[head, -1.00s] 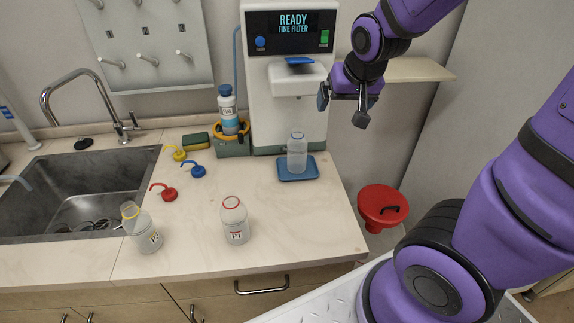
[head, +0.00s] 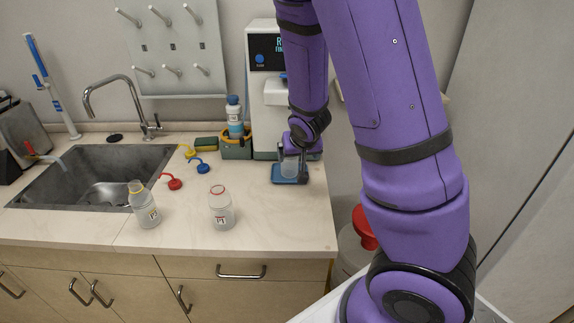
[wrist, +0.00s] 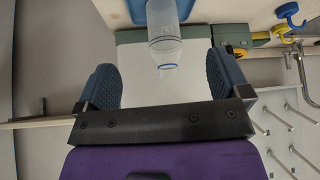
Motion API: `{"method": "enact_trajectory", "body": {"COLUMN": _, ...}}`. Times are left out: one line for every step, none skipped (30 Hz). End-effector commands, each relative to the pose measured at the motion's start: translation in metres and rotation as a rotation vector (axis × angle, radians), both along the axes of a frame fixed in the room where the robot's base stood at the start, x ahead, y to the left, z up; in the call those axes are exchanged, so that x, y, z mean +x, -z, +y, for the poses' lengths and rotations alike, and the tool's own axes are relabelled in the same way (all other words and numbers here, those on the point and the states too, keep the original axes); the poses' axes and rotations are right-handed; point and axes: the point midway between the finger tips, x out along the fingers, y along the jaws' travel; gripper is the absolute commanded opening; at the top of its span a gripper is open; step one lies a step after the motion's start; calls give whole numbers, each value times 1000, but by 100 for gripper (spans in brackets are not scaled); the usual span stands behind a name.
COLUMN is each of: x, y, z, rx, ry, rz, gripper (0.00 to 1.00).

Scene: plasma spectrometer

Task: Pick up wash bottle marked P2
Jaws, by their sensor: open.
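A clear bottle (head: 289,168) with a blue ring stands upright on the blue tray (head: 274,179) under the dispenser; its marking cannot be read. The wrist view shows this bottle (wrist: 164,38) upside down in the picture, ahead of the fingertips and lined up with the gap between them. My gripper (wrist: 164,88) is open and empty, its two blue pads apart. In the head view, my arm partly hides the gripper beside the bottle. A white bottle marked P1 (head: 221,212) has a red rim. Another white bottle (head: 145,207) has a yellow rim and a label I cannot read clearly.
Red (head: 171,182), blue (head: 199,166) and yellow (head: 187,151) spout caps lie on the counter. The sink (head: 90,175) is at left. A caddy (head: 236,150) holds a blue-capped bottle. My arm hides much of the dispenser (head: 268,95).

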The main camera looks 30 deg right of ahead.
Motion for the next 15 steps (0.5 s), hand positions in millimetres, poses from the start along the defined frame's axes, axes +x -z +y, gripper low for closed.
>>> {"method": "enact_trajectory", "body": {"x": 9, "y": 0, "z": -5, "rx": -1, "ry": 1, "rz": -1, "gripper": 94}}
{"method": "enact_trajectory", "body": {"x": 14, "y": 0, "z": -7, "rx": -1, "ry": 2, "rz": -2, "gripper": 94}}
{"method": "enact_trajectory", "body": {"x": 20, "y": 0, "z": -9, "rx": -2, "ry": 1, "rz": 0, "gripper": 94}}
{"method": "enact_trajectory", "body": {"x": 25, "y": 0, "z": -12, "rx": -1, "ry": 2, "rz": 0, "gripper": 94}}
{"method": "enact_trajectory", "body": {"x": 29, "y": 0, "z": -14, "rx": -2, "ry": 1, "rz": 1, "gripper": 94}}
{"method": "enact_trajectory", "body": {"x": 35, "y": 0, "z": -16, "rx": -1, "ry": 1, "rz": -1, "gripper": 94}}
{"method": "enact_trajectory", "body": {"x": 40, "y": 0, "z": -18, "rx": -1, "ry": 1, "rz": -1, "gripper": 94}}
{"method": "enact_trajectory", "body": {"x": 45, "y": 0, "z": -20, "rx": -1, "ry": 1, "rz": -1, "gripper": 94}}
{"method": "enact_trajectory", "body": {"x": 50, "y": 0, "z": -23, "rx": -1, "ry": 3, "rz": -1, "gripper": 94}}
{"method": "enact_trajectory", "body": {"x": 55, "y": 0, "z": -24, "rx": -1, "ry": 1, "rz": 0, "gripper": 94}}
{"method": "enact_trajectory", "body": {"x": 59, "y": 0, "z": -26, "rx": -1, "ry": 2, "rz": 0, "gripper": 94}}
{"method": "enact_trajectory", "body": {"x": 64, "y": 0, "z": -28, "rx": -1, "ry": 1, "rz": 0, "gripper": 94}}
{"method": "enact_trajectory", "body": {"x": 68, "y": 0, "z": -30, "rx": -1, "ry": 1, "rz": -1, "gripper": 94}}
{"method": "enact_trajectory", "body": {"x": 71, "y": 0, "z": -31, "rx": -1, "ry": 1, "rz": -1, "gripper": 94}}
{"method": "enact_trajectory", "body": {"x": 75, "y": 0, "z": -32, "rx": -1, "ry": 1, "rz": 0, "gripper": 94}}
